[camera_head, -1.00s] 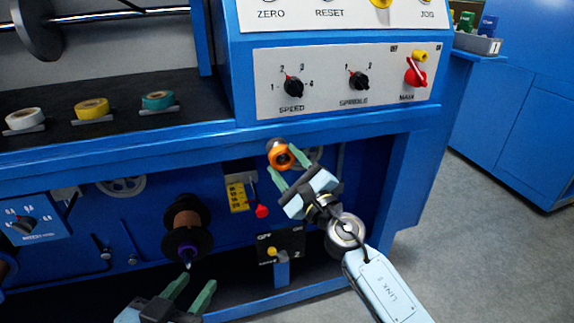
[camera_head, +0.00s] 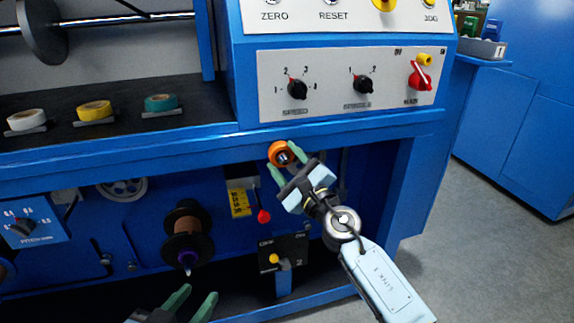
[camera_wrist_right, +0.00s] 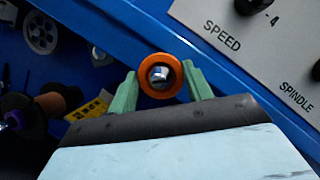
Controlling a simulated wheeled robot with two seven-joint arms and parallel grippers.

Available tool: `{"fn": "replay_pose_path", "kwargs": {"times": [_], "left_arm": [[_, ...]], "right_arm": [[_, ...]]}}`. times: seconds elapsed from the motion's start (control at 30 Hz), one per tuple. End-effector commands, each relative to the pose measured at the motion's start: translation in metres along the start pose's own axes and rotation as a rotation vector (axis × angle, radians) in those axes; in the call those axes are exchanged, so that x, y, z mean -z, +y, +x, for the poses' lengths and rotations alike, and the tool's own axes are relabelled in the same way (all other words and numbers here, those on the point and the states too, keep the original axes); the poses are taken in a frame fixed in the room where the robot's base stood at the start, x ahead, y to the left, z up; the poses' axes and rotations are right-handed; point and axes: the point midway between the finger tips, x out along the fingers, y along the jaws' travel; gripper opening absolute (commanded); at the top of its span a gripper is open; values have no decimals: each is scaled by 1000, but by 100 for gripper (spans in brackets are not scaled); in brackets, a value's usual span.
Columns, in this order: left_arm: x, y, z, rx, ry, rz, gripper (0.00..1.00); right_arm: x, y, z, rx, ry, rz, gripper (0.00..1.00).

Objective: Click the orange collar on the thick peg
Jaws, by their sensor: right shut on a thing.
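The orange collar (camera_head: 272,150) is a short ring held in front of the blue machine, just under its ledge. My right gripper (camera_head: 282,161) is shut on it. In the right wrist view the collar (camera_wrist_right: 147,80) sits between the two green fingertips (camera_wrist_right: 160,84), its opening facing the camera. Something grey and pale shows through the opening; I cannot tell whether it is the thick peg's end. A small silver round part (camera_wrist_right: 100,56) shows beside the collar in that view. My left gripper (camera_head: 199,296) is open and empty at the bottom of the head view.
A dark-flanged brown spool (camera_head: 187,224) and a red-tipped lever (camera_head: 263,216) are on the machine's front. The blue ledge (camera_head: 330,130) and knob panel (camera_head: 330,85) are just above the collar. White, yellow and teal rolls (camera_head: 160,103) lie on the shelf at left.

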Motion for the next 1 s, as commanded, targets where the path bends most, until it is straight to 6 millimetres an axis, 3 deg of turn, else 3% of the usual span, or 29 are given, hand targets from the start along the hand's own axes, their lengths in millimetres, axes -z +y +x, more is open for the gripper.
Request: {"fn": "replay_pose_path", "kwargs": {"times": [0.87,0.9,1.0], "left_arm": [[0,0,0,0,0,0,36],[0,0,0,0,0,0,36],[0,0,0,0,0,0,36]], "right_arm": [[-1,-1,2,2,-1,-1,28],[-1,-1,2,2,-1,-1,54],[-1,-1,2,2,-1,0,67]]}}
